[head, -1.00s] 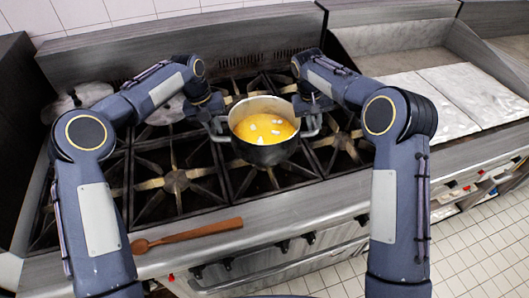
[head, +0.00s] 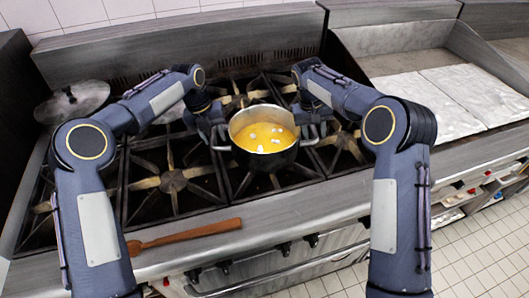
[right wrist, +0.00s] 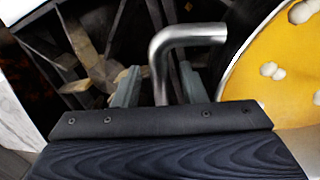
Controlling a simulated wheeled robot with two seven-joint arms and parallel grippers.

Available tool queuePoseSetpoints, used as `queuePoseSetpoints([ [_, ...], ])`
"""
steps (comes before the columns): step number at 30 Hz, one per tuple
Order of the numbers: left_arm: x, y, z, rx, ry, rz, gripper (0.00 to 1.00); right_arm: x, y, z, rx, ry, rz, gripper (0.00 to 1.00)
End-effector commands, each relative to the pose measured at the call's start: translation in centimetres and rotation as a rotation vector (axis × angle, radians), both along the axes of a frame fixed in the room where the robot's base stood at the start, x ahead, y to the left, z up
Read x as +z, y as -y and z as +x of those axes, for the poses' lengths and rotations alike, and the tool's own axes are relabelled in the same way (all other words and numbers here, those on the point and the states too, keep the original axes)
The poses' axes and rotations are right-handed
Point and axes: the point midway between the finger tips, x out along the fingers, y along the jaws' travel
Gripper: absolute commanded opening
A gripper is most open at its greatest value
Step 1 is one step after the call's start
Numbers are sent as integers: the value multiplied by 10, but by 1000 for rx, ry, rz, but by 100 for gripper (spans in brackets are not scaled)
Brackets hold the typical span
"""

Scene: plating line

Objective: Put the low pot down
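The low pot (head: 265,158) is a steel pot with yellow soup and white lumps in it. It appears to rest level on the stove grate (head: 172,181), though its base is partly hidden. My left gripper (head: 219,132) is at the pot's left handle (head: 221,148); its fingers are too small and dark to tell their gap. My right gripper (head: 314,131) is at the right handle. In the right wrist view its two fingers (right wrist: 158,88) stand apart on either side of the bent steel handle (right wrist: 185,33), with a gap visible on both sides.
A wooden spoon (head: 185,236) lies on the stove's front edge. A round metal lid (head: 73,101) is at the back left. Pale slabs (head: 425,105) cover the counter on the right.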

Motion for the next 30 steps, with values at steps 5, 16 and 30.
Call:
queuePoseSetpoints([
  [5, 0, 0, 0, -1, 0, -1, 38, 0, 0, 0, 1, 0, 1, 38],
  [16, 43, -7, 1, 1, 5, -2, 38, 0, -1, 0, 1, 0, 1, 38],
  [30, 115, -21, -1, 0, 1, -1, 38, 1, -1, 0, 1, 1, 1, 38],
])
